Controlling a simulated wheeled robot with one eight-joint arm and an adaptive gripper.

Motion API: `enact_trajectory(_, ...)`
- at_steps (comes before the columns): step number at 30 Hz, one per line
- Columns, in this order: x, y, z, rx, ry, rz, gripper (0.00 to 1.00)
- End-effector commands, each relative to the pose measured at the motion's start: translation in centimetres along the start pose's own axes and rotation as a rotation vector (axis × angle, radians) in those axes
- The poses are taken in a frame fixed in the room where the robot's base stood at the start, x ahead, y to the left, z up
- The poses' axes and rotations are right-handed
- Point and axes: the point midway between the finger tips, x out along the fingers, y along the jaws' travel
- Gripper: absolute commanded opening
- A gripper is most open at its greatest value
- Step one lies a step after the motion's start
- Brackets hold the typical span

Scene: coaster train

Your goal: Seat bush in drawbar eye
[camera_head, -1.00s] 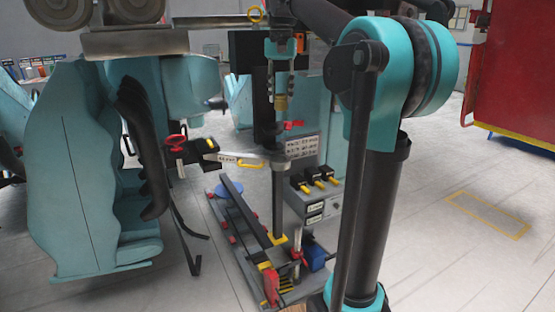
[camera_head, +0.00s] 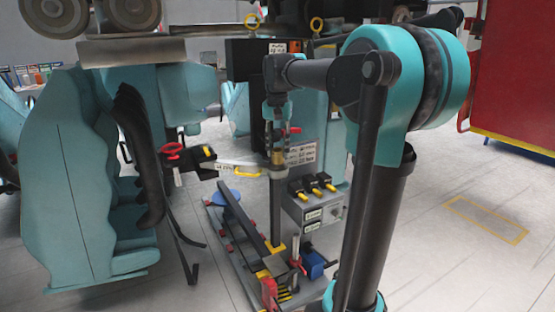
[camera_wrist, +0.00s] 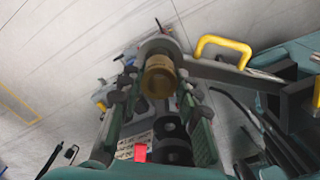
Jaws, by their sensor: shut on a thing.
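The brass bush (camera_head: 277,157) is held upright in my gripper (camera_head: 277,147). It also shows in the wrist view (camera_wrist: 160,78), between the two finger pads, which are shut on it. The grey drawbar eye (camera_head: 284,172) is a ring at the end of the drawbar, on top of a dark post. In the wrist view the eye (camera_wrist: 158,45) shows directly beyond the bush, its rim around the bush's far end in the picture. The bush's lower end is at or just above the eye. I cannot tell whether it has entered the bore.
A yellow handle (camera_head: 247,172) stands on the drawbar beside the eye. A grey control box (camera_head: 313,204) with yellow-handled switches is close at the right. Teal train seats (camera_head: 85,180) stand at the left. Open floor (camera_head: 440,265) lies at the right.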

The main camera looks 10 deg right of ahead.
Motion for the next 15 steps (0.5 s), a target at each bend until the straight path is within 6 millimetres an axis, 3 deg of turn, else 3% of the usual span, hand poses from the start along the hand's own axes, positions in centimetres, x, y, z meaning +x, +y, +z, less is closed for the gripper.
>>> enact_trajectory(9, 3.6, 0.0, 0.0, 0.000, 0.000, 0.000, 0.00)
enact_trajectory(15, 3.8, 0.0, 0.0, 0.000, 0.001, 0.000, 0.00)
